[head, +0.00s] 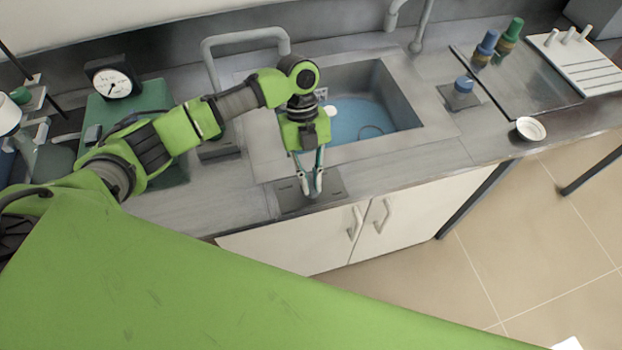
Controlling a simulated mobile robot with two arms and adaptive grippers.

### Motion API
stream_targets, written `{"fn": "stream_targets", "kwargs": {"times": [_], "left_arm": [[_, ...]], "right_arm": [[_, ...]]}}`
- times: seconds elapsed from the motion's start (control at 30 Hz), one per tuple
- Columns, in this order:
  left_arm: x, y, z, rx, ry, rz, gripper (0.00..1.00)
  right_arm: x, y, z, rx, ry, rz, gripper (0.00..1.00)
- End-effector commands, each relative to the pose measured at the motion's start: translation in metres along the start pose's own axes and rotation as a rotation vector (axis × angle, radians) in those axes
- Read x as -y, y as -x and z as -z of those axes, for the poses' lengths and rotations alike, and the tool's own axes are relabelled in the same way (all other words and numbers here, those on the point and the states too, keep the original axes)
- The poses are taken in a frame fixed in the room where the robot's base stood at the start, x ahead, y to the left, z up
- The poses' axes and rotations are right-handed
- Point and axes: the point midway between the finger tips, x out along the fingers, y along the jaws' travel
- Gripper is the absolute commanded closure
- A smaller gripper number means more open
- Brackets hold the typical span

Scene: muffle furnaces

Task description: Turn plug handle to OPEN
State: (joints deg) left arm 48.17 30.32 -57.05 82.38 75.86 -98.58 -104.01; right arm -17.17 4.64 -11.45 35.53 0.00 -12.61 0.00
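A dark grey plate (332,188) lies on the counter at the front edge of the sink, with small marks too tiny to read. My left gripper (312,190) points down over this plate, its two fingertips close together. I cannot make out a plug handle; if one stands on the plate, the fingers hide it. Whether the fingertips touch or hold anything does not show. The sink (372,112) behind the gripper has a blue bottom with a dark ring shape in it. My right gripper is not in view.
A blue-topped knob (463,84) stands on another plate right of the sink. Blue and green bottles (510,35), a white rack (575,60) and a small white dish (530,129) are farther right. A dial gauge (113,84) stands at left. White cabinet doors (385,222) are below the counter.

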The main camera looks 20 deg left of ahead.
Motion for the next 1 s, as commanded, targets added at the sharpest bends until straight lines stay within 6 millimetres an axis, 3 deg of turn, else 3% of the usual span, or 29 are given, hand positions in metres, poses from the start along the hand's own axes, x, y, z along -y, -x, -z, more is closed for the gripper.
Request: {"fn": "stream_targets", "kwargs": {"times": [0.03, 0.07, 0.47, 0.57, 1.0], "left_arm": [[0.001, 0.002, 0.000, 0.003, -0.003, 0.004, 0.79], [0.001, 0.002, 0.000, 0.003, -0.003, 0.004, 0.73], [0.000, 0.004, -0.001, 0.002, 0.000, 0.002, 0.73], [0.001, 0.016, -0.001, 0.003, 0.000, 0.004, 0.73], [0.001, 0.103, 0.000, 0.003, -0.001, 0.005, 0.73]], "right_arm": [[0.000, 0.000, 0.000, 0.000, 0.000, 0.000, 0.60], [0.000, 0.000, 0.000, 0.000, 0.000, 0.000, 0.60], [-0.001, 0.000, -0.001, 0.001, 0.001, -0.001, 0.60], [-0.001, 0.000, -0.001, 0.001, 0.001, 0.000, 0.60], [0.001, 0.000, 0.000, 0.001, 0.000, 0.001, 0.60]]}}
